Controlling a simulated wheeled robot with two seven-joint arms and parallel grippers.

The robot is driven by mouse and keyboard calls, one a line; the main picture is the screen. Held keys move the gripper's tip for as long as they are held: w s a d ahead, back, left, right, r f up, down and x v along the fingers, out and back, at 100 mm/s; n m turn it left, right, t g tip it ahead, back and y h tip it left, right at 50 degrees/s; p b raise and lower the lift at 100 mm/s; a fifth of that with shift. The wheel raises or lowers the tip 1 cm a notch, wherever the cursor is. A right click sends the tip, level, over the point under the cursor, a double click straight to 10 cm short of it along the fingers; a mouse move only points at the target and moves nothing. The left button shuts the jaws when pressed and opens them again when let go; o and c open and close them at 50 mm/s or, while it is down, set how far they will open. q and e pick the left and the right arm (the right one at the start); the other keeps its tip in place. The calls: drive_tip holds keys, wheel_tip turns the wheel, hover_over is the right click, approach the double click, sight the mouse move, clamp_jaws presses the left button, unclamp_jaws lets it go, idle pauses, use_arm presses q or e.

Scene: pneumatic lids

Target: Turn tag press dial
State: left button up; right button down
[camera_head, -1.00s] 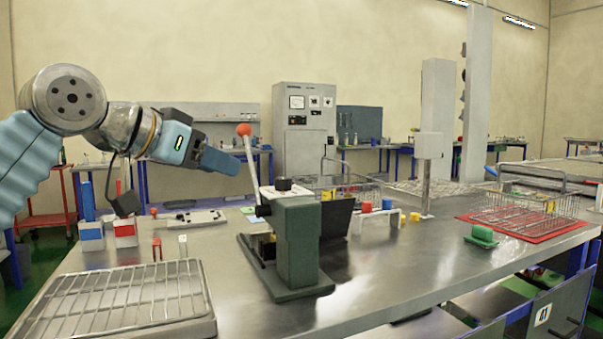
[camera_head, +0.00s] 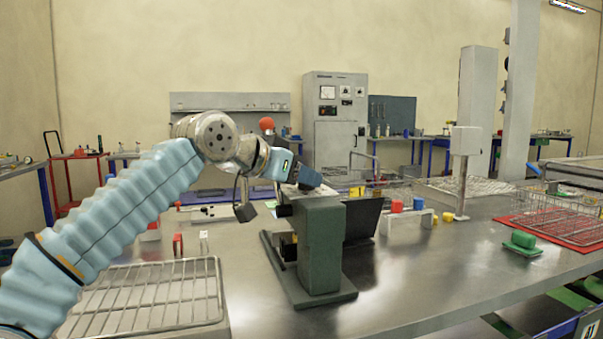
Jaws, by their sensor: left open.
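The tag press (camera_head: 318,245) is a dark green machine standing upright on the steel table. Its lever ends in a red ball (camera_head: 267,124), which shows behind my left arm. My left gripper (camera_head: 312,180) is at the top of the press, with its jaws open and pointing right and slightly down. The black dial on top of the press is hidden behind the gripper, so I cannot tell whether the jaws touch it or are around it. My right gripper is not in view.
A wire rack tray (camera_head: 150,298) lies at the front left, below my left arm. A small white stand (camera_head: 405,222) with red and blue pieces is right of the press. A green block (camera_head: 522,242) and a red mat (camera_head: 510,222) with a wire basket are farther right. The table front right of the press is clear.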

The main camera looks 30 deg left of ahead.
use_arm(q)
drive_tip(key=shift+w+f, duration=0.15)
drive_tip(key=shift+w, duration=0.15)
